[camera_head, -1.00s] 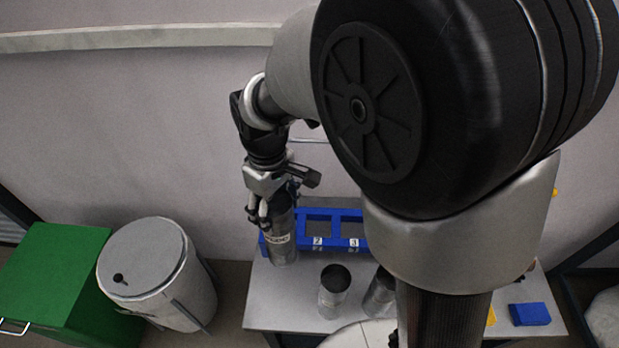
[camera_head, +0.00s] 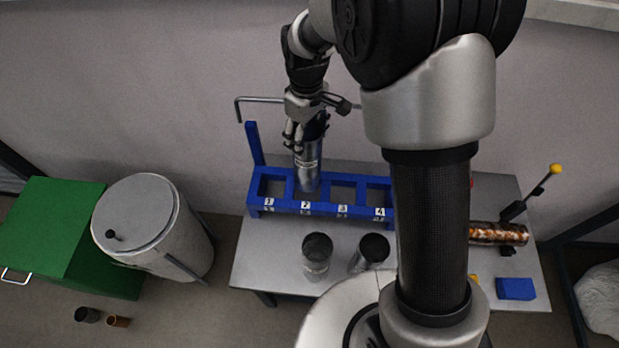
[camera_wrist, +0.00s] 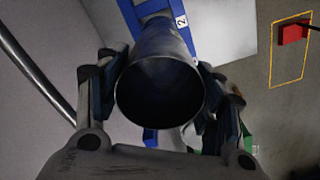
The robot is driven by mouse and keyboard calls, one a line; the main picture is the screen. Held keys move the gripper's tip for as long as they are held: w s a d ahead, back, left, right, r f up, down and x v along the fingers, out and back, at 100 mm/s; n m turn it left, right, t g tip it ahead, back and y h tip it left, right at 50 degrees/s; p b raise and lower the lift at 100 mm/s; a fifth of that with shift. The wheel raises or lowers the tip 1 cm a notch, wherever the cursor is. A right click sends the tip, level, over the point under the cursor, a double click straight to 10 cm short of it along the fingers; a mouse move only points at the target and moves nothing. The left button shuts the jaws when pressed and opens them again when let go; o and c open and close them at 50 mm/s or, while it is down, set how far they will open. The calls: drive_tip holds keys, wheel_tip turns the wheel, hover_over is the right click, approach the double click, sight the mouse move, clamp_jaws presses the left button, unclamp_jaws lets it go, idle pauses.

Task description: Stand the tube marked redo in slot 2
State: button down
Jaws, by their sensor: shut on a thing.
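My gripper (camera_head: 308,135) is shut on a grey metal tube (camera_head: 307,176) with a small pale label, whose word is too small to read surely. The tube hangs upright, its lower end at slot 2 of the blue rack (camera_head: 322,208). I cannot tell how far its foot is inside the slot. In the wrist view, the tube's open mouth (camera_wrist: 160,92) faces me between the fingers of my gripper (camera_wrist: 160,100), and the rack (camera_wrist: 196,42) with its "2" tag shows beyond. Slots 1, 3 and 4 look empty, though my arm partly hides slot 4.
Two more tubes (camera_head: 317,254) (camera_head: 370,251) stand on the table (camera_head: 262,262) before the rack. A bent rod (camera_head: 258,99) rises behind it. A brown patterned cylinder (camera_head: 500,233), yellow-knobbed lever (camera_head: 540,185) and blue block (camera_head: 516,289) are right. A drum (camera_head: 150,235) stands left.

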sight(308, 171)
wheel_tip(308, 171, down, 15)
drive_tip(key=b, duration=0.3)
idle(0.3)
drive_tip(key=shift+f+b, duration=0.15)
drive_tip(key=shift+b, duration=0.15)
drive_tip(key=shift+c, duration=2.2)
unclamp_jaws()
